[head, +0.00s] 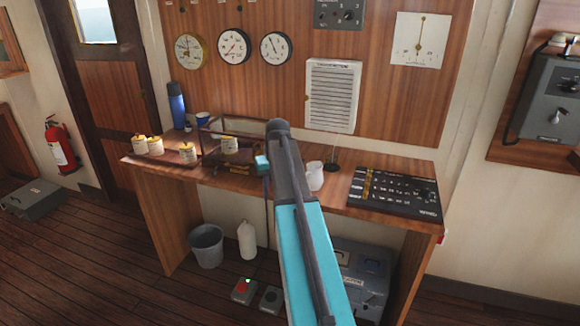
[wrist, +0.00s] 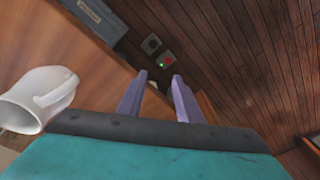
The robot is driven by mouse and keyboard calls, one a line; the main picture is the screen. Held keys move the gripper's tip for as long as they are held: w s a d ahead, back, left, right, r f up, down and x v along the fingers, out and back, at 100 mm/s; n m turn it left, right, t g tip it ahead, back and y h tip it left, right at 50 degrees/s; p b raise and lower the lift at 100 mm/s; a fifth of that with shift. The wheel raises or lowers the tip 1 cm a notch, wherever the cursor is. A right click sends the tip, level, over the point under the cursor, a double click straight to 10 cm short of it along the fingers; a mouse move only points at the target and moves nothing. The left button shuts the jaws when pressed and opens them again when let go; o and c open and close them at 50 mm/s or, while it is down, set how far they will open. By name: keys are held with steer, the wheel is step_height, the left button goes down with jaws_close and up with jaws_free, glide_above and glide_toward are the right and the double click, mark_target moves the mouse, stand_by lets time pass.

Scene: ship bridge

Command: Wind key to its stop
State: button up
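I cannot make out a winding key in either view. In the head view my arm reaches up over the desk, and the fingers are mostly hidden.
A white jug (head: 315,176) stands close beside my wrist, also in the wrist view (wrist: 42,98). A black control panel (head: 394,192) lies at the desk's right. Several canisters (head: 155,146) and a blue flask (head: 177,105) are left. Two floor boxes (head: 243,290) lie below the desk.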

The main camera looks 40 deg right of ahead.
steer(key=s+a+f+n+g+b, duration=0.1)
steer(key=s+a+f, duration=0.2)
steer(key=a+f, duration=0.65)
steer(key=s+a+f+n+g+y+b, duration=0.1)
steer(key=s+a+f+g, duration=0.15)
steer(key=a+f, duration=0.7)
steer(key=s+a+f+n+g+b, duration=0.1)
steer(key=s+a+f, duration=0.3)
steer(key=f, duration=1)
steer(key=s+a+f+b, duration=0.1)
steer(key=s+a+f, duration=0.3)
steer(key=s+f, duration=0.3)
steer(key=s+a+f+g+b, duration=0.1)
steer(key=s+a+f, duration=0.3)
steer(key=s, duration=0.9)
steer(key=s+a+f+g+h+b, duration=0.1)
steer(key=s+a+f, duration=0.3)
steer(key=s+f, duration=0.5)
steer(key=shift+s+a+f+n, duration=0.25)
steer(key=shift+s+f+n, duration=0.15)
